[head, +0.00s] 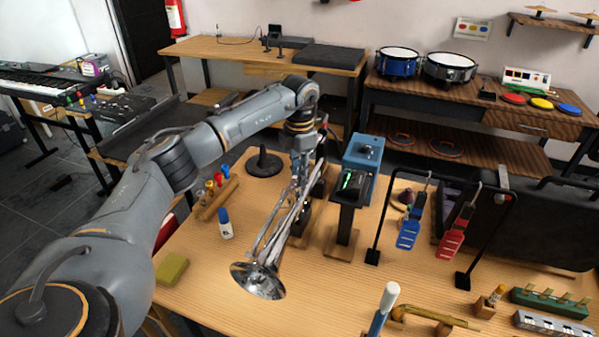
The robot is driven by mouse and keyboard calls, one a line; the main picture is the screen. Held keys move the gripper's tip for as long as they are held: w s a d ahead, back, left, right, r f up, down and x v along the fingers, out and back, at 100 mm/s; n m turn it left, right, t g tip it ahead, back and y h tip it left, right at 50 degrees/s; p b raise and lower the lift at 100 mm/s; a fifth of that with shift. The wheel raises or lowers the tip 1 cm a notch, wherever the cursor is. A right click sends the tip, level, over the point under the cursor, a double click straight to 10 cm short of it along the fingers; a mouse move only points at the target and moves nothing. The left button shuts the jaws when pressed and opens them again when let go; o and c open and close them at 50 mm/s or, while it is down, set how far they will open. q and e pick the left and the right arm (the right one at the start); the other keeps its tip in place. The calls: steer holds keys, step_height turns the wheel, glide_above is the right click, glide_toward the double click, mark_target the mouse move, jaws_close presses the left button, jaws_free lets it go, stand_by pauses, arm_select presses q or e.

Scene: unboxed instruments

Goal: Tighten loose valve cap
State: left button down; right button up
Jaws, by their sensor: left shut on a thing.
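A silver trumpet (279,235) hangs steeply tilted over the wooden table, its flared bell (258,281) pointing down toward the front. My left gripper (302,178) is shut on the trumpet at its upper end. The gripper fingers overlap the tubing, so the exact grip spot is hard to see. The valves and any loose valve cap are too small and too hidden to make out. My right gripper is not in view.
A blue device on a dark stand (360,170) is close right of the trumpet. A blue-capped white bottle (224,223), a yellow sponge (172,268) and a round black base (263,164) are left of it. A black rack (463,281) with blue and red hanging tools stands right.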

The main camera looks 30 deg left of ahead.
arm_select(q)
steer(key=c, duration=1.2)
jaws_free()
step_height(320, 180, up, 12)
